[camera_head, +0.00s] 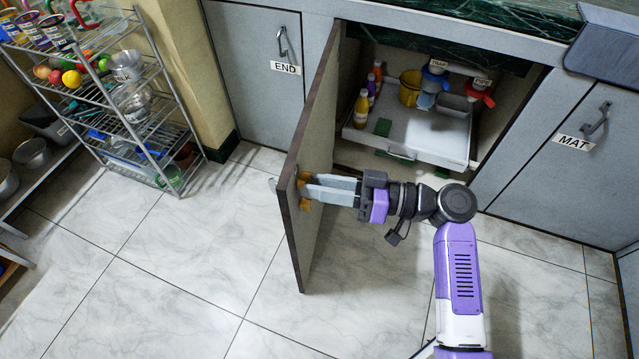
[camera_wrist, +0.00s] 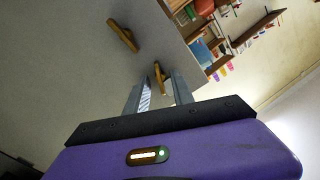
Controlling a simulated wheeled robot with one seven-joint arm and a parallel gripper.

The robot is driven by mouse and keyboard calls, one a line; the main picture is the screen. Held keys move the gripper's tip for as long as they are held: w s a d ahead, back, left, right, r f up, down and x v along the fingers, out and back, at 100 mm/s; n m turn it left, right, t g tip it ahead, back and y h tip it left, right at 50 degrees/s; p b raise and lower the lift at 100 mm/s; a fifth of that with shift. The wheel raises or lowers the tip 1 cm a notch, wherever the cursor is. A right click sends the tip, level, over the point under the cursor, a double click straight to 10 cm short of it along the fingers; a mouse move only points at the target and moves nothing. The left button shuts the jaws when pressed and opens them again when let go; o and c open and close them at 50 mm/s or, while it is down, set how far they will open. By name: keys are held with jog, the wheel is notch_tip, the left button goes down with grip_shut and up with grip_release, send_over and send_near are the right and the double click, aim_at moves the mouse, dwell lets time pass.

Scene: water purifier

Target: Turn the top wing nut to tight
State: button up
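The top wing nut (camera_wrist: 158,72), a small yellow-orange bar, is on the inner face of the open cabinet door (camera_head: 308,135). In the wrist view it lies between the fingertips of my gripper (camera_wrist: 158,82). The fingers are apart, with a gap visible on either side of the nut. A second, lower wing nut (camera_wrist: 122,36) sits outside the fingers, turned at a slant. In the head view my gripper (camera_head: 305,186) reaches left to the door, and its fingers partly cover the orange wing nuts.
The open cabinet holds a white pull-out tray (camera_head: 427,143) with bottles, a yellow cup (camera_head: 410,87) and filter parts. A wire rack (camera_head: 135,100) stands at the left. The tiled floor (camera_head: 180,265) left of the door is clear.

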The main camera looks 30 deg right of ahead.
grip_shut()
jog(key=shift+r+p, duration=0.1)
jog(key=shift+p, duration=0.25)
jog(key=shift+m+p, duration=5.85)
jog(key=shift+m, duration=0.65)
grip_release()
